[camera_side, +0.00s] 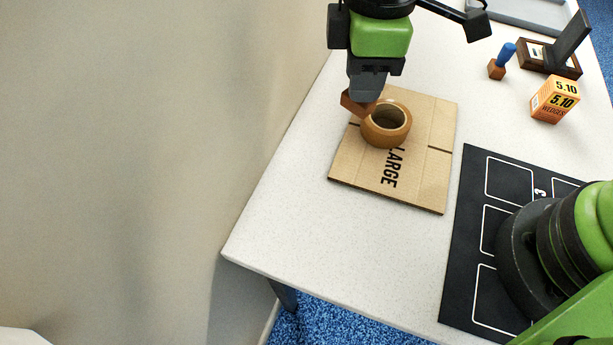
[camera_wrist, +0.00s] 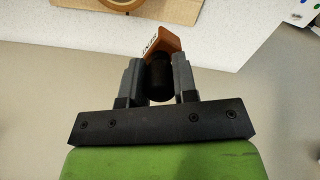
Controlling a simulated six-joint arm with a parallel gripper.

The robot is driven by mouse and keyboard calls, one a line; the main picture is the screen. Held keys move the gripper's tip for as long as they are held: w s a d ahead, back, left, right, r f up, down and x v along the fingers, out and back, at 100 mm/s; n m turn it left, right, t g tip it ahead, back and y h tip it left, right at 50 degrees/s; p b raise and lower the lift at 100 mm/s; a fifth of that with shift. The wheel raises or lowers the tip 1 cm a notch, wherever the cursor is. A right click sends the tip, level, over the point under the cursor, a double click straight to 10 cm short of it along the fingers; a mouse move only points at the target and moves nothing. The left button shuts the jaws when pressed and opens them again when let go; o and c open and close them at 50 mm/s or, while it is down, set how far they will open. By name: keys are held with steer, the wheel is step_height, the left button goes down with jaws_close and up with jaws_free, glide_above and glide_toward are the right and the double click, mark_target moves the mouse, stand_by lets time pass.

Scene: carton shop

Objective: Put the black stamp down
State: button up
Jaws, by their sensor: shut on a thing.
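My gripper (camera_side: 367,88) is shut on the black stamp. In the wrist view the stamp's black handle (camera_wrist: 159,78) sits between my two fingers (camera_wrist: 157,82), and its brown base with a small white label points away from them. In the side view the brown base (camera_side: 357,104) shows just below my fingers, and the handle is hidden. The base looks tilted. It overlaps the left edge of the carton and the tape roll in the picture; I cannot tell its height or whether it touches anything.
A brown tape roll (camera_side: 399,134) lies on a flat carton (camera_side: 425,185) marked LARGE. To the right are a blue-handled stamp (camera_side: 502,61), an open ink pad (camera_side: 538,54), an orange box (camera_side: 555,98) and a black mat (camera_side: 462,240) with white outlines. The white table (camera_side: 300,225) is clear at front left.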

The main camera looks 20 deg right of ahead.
steer(key=s+a+n, duration=0.5)
steer(key=s+a, duration=0.2)
steer(key=a, duration=0.3)
steer(key=f, duration=0.9)
steer(key=shift+w+a+f, duration=0.1)
steer(key=shift+w+a, duration=0.05)
steer(key=shift+a, duration=0.05)
steer(key=shift+f, duration=0.35)
steer(key=o, duration=0.9)
steer(key=shift+f, duration=0.15)
step_height(320, 180, up, 12)
steer(key=shift+r, duration=0.2)
